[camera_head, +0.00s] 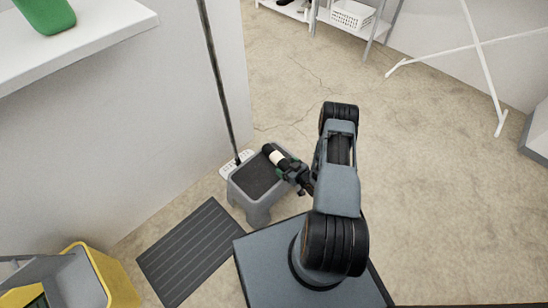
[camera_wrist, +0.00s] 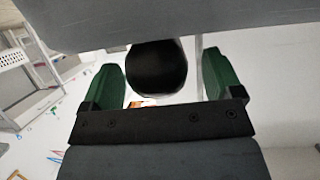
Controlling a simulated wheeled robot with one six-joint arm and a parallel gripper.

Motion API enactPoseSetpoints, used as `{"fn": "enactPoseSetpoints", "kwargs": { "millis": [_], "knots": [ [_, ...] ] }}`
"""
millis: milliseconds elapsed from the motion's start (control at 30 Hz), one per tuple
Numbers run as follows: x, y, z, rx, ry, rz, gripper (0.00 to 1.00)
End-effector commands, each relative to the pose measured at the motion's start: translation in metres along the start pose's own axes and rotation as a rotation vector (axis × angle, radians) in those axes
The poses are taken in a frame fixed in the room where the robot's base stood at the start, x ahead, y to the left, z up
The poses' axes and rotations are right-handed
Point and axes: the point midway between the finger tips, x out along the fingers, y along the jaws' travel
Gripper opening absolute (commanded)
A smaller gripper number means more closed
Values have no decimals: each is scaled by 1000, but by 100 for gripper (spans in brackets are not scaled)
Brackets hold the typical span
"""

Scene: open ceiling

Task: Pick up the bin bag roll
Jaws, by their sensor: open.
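The bin bag roll (camera_head: 277,157) is black with a pale band around it. It is at the grey step stool (camera_head: 258,178), over its dark top; whether it touches the top I cannot tell. My gripper (camera_head: 289,168) is at the roll's near right end, with its green fingers open. In the wrist view the roll's dark rounded end (camera_wrist: 157,70) shows between the two fingers of my gripper (camera_wrist: 162,76). A narrow gap shows on the left and a wider one on the right. Part of the roll is hidden behind the fingers in the head view.
A thin dark pole with a pale head (camera_head: 236,163) leans by the stool. A dark ribbed mat (camera_head: 197,250) and a yellow and grey bucket (camera_head: 112,277) are at lower left. A white wall ledge (camera_head: 90,38) is upper left.

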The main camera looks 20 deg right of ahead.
Motion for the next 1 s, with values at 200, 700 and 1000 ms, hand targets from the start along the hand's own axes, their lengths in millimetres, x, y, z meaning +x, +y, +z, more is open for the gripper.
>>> {"fn": "enactPoseSetpoints", "kwargs": {
  "millis": [200,700,1000],
  "knots": [
    [1,2,2,3,0,7,85],
    [1,1,1,2,-1,4,41],
    [1,1,1,1,1,4,24]
  ]
}}
